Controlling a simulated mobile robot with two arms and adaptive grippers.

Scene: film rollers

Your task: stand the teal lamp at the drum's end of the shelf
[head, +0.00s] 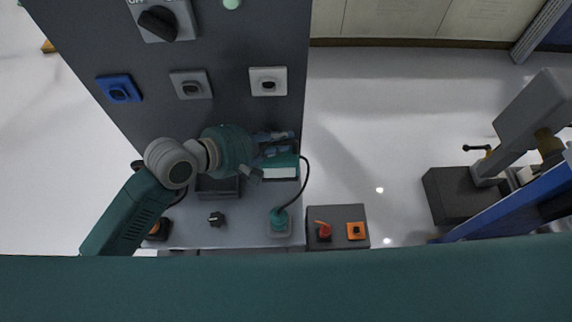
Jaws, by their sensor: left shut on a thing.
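What looks like the teal lamp (279,161) is a small teal box with a pale front face, at the right edge of the grey shelf (246,225) in the head view. A dark cable runs from its right side to a teal plug (280,218) on a grey socket plate. My left gripper (277,145) is at the lamp's upper side, its fingers shut on it. The fingers hide part of the lamp. I cannot tell whether the lamp rests on the shelf or is held just above it. I cannot make out the drum. My right gripper is not in view.
A dark panel with a blue switch (118,89), a grey switch (190,85) and a white switch (268,82) rises behind the shelf. A black knob (216,219) sits on the shelf. A grey box (338,214) with red and orange controls stands to the right.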

